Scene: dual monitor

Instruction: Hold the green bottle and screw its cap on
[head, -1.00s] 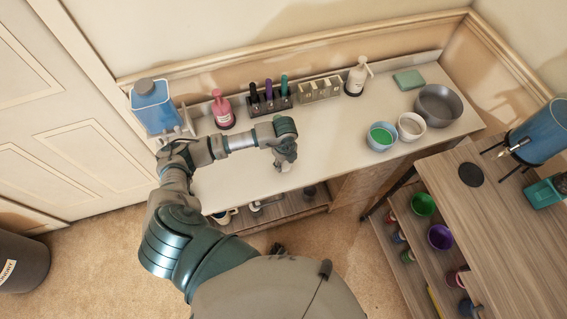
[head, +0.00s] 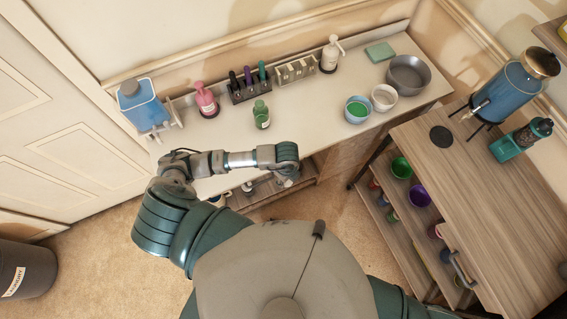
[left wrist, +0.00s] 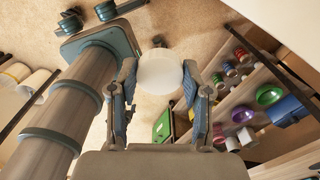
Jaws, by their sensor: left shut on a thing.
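The green bottle (head: 261,117) stands upright on the white counter, with a pale label on its front. In the left wrist view my left gripper (left wrist: 160,80) is shut on a round white thing (left wrist: 160,72), which may be the cap. My right gripper is not in view.
On the counter (head: 310,127) stand a blue jug (head: 142,108), a pink pump bottle (head: 205,101), a marker rack (head: 248,92), a white pump bottle (head: 330,57) and several bowls. A wooden table (head: 480,190) with shelves stands at right. The counter's middle is clear.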

